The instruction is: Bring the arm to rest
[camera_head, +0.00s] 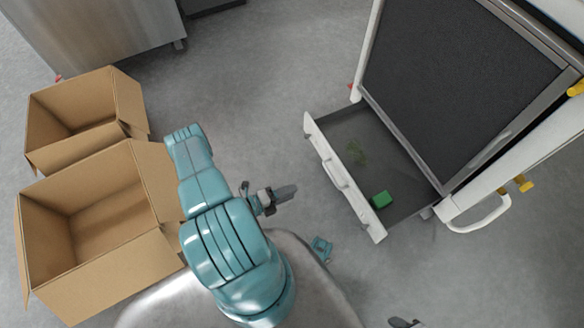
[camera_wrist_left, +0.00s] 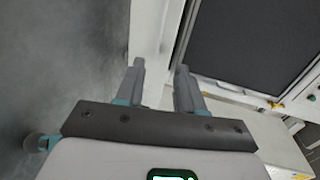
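My left arm (camera_head: 222,235) is teal and bent above the front of my base, left of the middle in the head view. Its gripper (camera_head: 283,193) hangs over bare floor between the cardboard boxes and the open drawer. In the left wrist view the two fingers of the left gripper (camera_wrist_left: 161,85) stand apart with nothing between them. A small dark tip at the bottom edge of the head view may be part of my right gripper (camera_head: 404,322); the rest of it is out of frame.
Two open, empty-looking cardboard boxes (camera_head: 50,284) (camera_head: 45,112) stand at the left. Grey floor lies between.

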